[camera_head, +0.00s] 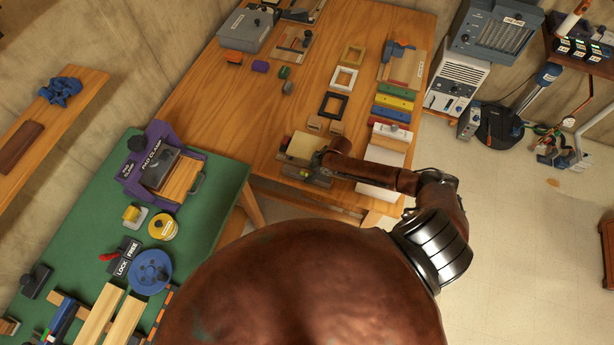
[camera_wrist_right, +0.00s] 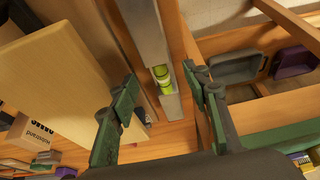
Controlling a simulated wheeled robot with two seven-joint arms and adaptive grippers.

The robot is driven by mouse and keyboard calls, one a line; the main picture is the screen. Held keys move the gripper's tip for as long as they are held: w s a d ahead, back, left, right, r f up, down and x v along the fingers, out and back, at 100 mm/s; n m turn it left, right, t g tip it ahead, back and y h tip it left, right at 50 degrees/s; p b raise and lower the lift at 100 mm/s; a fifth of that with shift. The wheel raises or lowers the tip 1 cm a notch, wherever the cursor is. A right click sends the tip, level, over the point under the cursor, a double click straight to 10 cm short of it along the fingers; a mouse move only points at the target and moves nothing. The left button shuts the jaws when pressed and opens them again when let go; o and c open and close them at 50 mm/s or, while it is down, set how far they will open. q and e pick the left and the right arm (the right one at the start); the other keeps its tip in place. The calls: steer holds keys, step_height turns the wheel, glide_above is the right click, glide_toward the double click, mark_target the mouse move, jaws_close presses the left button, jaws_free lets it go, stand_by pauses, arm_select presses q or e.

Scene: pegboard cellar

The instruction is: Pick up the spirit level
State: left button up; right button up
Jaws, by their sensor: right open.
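The spirit level (camera_wrist_right: 150,40) is a grey bar with a yellow-green vial, and in the right wrist view it runs down the middle of the picture. It lies by the edge of the wooden table. My right gripper (camera_wrist_right: 165,108) is open, with one green-grey finger on each side of the level's near end. No contact with the level is visible. In the head view my right gripper (camera_head: 322,159) is over the front of the wooden table and partly hides the level there. My left gripper is not in view.
A pale block (camera_wrist_right: 55,75) stands close beside the level; it also shows in the head view (camera_head: 303,146). A cardboard box (camera_wrist_right: 35,132) is to its left. The wooden table (camera_head: 230,115) holds frames and coloured bars. A green bench (camera_head: 215,200) stands at left.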

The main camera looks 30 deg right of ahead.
mark_target(308, 175)
steer(key=shift+x, duration=1.85)
steer(key=shift+s, duration=0.15)
steer(key=shift+c, duration=0.5)
steer(key=shift+r, duration=0.1)
jaws_close()
